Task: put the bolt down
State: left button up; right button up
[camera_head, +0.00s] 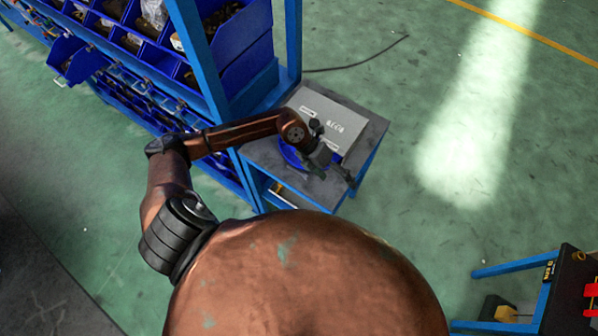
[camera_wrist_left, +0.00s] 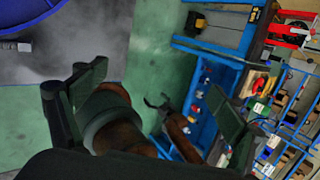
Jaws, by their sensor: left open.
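My left gripper (camera_head: 335,172) is open over the near side of a small grey-topped table (camera_head: 262,152) in the head view. Beneath and beside it is a blue round dish (camera_head: 291,158), partly hidden by my arm. The blue round edge also shows at the top left of the left wrist view (camera_wrist_left: 25,12), on a grey surface. In that view, my left gripper's dark fingers stand apart with no bolt visible between them.
A pale box with printed letters (camera_head: 325,112) lies on the table behind the gripper. A blue rack of bins (camera_head: 235,45) stands to the left, close to my arm. Another blue-framed stand (camera_head: 512,267) is at the lower right. The green floor between is clear.

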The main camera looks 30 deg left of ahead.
aim_at(296, 172)
pick_arm(q)
jog(key=a+f+y, duration=0.1)
jog(key=a+y, duration=0.1)
jog(key=a, duration=0.3)
jog(key=a+f+y, duration=0.1)
jog(key=a+y, duration=0.1)
jog(key=a, duration=0.4)
jog(key=w+a+f+g+y, duration=0.1)
jog(key=a+y, duration=0.1)
jog(key=a, duration=0.3)
jog(key=shift+w+a+f+y, duration=0.1)
jog(key=shift+a+f+y, duration=0.1)
jog(key=shift+f+y, duration=0.15)
jog(key=shift+a+f+p, duration=0.15)
jog(key=shift+f+p, duration=0.2)
jog(key=shift+f, duration=0.45)
notch_tip(296, 172, down, 5)
jog(key=shift+f+p, duration=0.1)
jog(key=shift+p, duration=0.85)
jog(key=shift+f, duration=0.35)
jog(key=shift+c, duration=0.2)
jog(key=c, duration=1.3)
jog(key=shift+c, duration=0.2)
